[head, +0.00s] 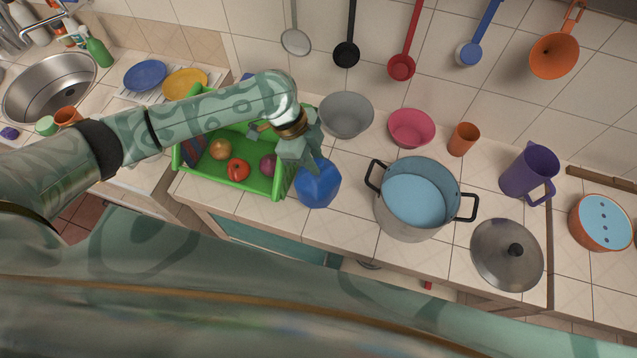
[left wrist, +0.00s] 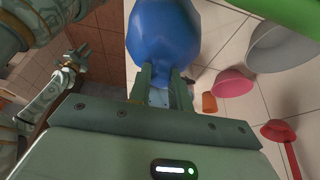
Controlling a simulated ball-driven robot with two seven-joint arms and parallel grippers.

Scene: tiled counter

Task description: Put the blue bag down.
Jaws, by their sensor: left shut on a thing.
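The blue bag (head: 318,184) is at the front part of the counter, just right of the green crate. My left gripper (head: 308,160) is shut on its top, reaching in from the upper left. I cannot tell whether the bag touches the counter. In the left wrist view the blue bag (left wrist: 163,32) bulges beyond the two fingers (left wrist: 166,82), which pinch its narrow end. My right gripper (left wrist: 76,62) shows small at the left of the left wrist view. Its jaws are too unclear to read.
The green crate (head: 250,184) holds fruit and vegetables. A pot (head: 405,225) with blue contents stands right of the bag, its lid (head: 507,255) further right. A grey bowl (head: 346,116) and pink bowl (head: 411,128) stand behind. Bare tiles lie between bag and pot.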

